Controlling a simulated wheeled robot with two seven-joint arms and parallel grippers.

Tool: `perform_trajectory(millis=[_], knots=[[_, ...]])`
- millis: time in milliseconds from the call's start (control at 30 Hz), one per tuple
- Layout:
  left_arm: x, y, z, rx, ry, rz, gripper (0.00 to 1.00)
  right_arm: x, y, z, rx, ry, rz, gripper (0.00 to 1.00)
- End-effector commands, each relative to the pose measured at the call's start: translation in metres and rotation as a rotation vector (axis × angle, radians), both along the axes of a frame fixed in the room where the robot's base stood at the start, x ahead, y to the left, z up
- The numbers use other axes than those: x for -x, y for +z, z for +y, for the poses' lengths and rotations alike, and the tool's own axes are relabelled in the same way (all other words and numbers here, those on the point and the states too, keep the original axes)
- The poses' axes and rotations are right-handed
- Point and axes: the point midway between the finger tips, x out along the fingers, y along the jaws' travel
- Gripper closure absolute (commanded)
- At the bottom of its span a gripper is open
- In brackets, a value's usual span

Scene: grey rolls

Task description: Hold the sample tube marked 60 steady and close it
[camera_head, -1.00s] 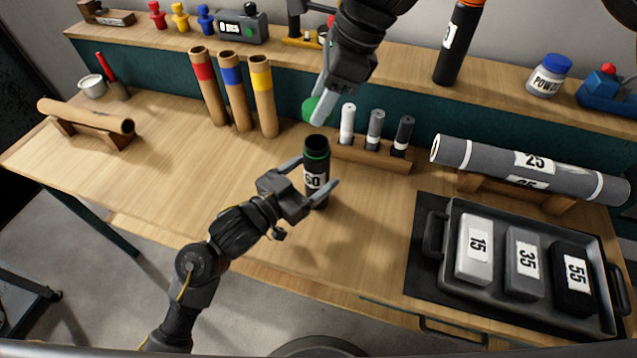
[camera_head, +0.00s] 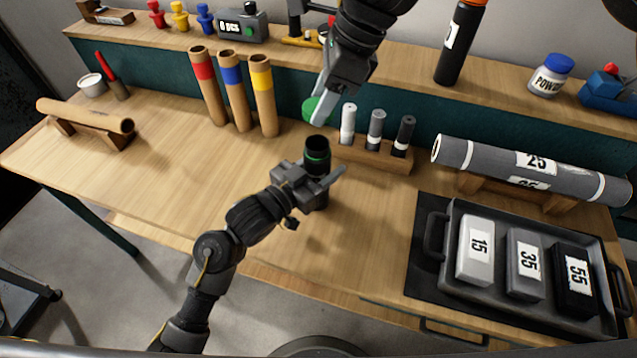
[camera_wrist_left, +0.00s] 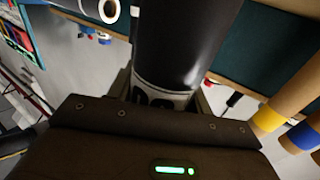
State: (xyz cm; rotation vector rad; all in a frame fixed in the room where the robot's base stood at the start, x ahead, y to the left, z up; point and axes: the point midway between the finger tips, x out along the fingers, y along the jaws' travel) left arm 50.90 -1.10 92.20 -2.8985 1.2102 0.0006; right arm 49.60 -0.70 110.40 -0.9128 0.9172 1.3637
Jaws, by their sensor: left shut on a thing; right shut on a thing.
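The sample tube (camera_head: 317,158) is black with a green ring near its open top and stands upright on the table. My left gripper (camera_head: 322,180) is shut on its body and covers most of its label; the label read 60 a second ago.
A wooden holder with three small grey-toned tubes (camera_head: 375,156) stands close behind and right of the tube. Three banded cardboard tubes (camera_head: 232,90) stand at left. A grey roll (camera_head: 480,160) and a tray of numbered blocks (camera_head: 450,275) are at right. The table's front left is clear.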

Motion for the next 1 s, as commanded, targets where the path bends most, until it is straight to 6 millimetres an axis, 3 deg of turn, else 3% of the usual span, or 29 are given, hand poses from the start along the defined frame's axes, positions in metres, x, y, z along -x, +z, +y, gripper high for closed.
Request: perform_trajectory(millis=[33,200,600,1000], knots=[[0.000,0.000,0.000,0.000,0.000,0.000,0.71,0.000,0.000,0.000,0.000,0.000,0.000,0.74],[0.000,0.000,0.000,0.000,0.000,0.000,0.91,0.000,0.000,0.000,0.000,0.000,0.000,0.74],[0.000,0.000,0.000,0.001,0.000,-0.001,0.91,0.000,-0.045,0.001,0.000,-0.001,0.001,0.74],[0.000,0.000,0.000,0.000,0.000,0.000,0.91,0.000,-0.050,0.002,-0.001,0.000,0.000,0.74]])
